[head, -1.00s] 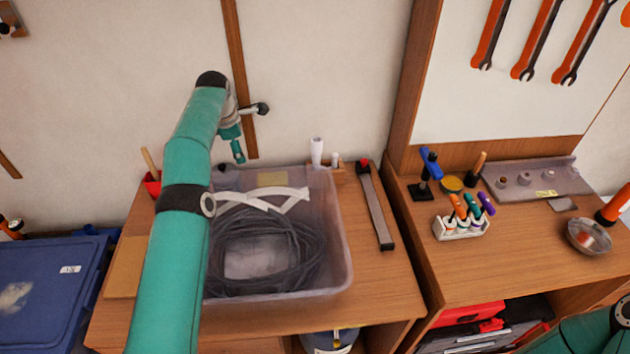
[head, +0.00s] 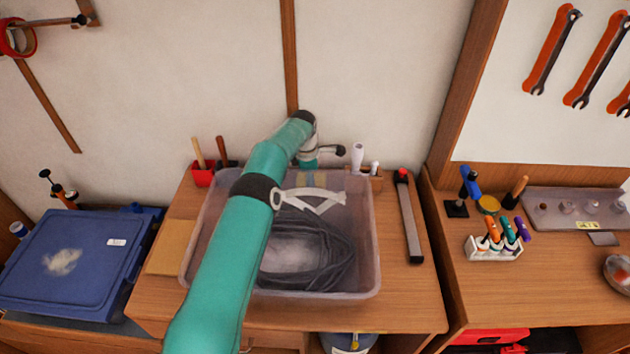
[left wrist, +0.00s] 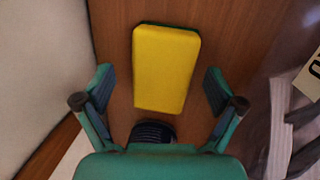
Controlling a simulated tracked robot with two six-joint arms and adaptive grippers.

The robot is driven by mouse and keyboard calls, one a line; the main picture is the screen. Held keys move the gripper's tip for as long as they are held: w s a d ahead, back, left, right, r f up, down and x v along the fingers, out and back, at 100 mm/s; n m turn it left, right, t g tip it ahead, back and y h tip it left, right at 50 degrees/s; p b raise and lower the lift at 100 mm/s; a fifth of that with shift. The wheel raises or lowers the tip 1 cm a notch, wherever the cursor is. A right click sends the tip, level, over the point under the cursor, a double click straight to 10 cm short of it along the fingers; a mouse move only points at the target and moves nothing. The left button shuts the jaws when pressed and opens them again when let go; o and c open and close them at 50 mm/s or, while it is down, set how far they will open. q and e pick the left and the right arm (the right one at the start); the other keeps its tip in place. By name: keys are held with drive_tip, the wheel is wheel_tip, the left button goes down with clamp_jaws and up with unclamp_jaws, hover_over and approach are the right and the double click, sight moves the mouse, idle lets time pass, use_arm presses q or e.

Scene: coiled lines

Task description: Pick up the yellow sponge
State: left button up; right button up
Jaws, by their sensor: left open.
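The yellow sponge (left wrist: 166,70) with a dark green underside lies on the wooden top in the left wrist view. My left gripper (left wrist: 160,88) is open, its two fingers spread on either side of the sponge and apart from it. In the head view my left gripper (head: 307,162) points down by the far edge of the clear bin (head: 372,235); its fingertips are mostly hidden. A dull yellowish patch shows through the bin's far wall, probably the sponge. My right gripper is out of view.
The bin holds dark coiled line (head: 325,245) and a white strap (head: 315,200). The wall is close behind the gripper. A red cup with tools (head: 203,175) stands left, a small holder (head: 365,180) right. A blue lidded box (head: 80,255) is further left.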

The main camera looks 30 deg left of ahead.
use_arm(q)
drive_tip(key=shift+c, duration=0.3)
drive_tip(key=c, duration=1)
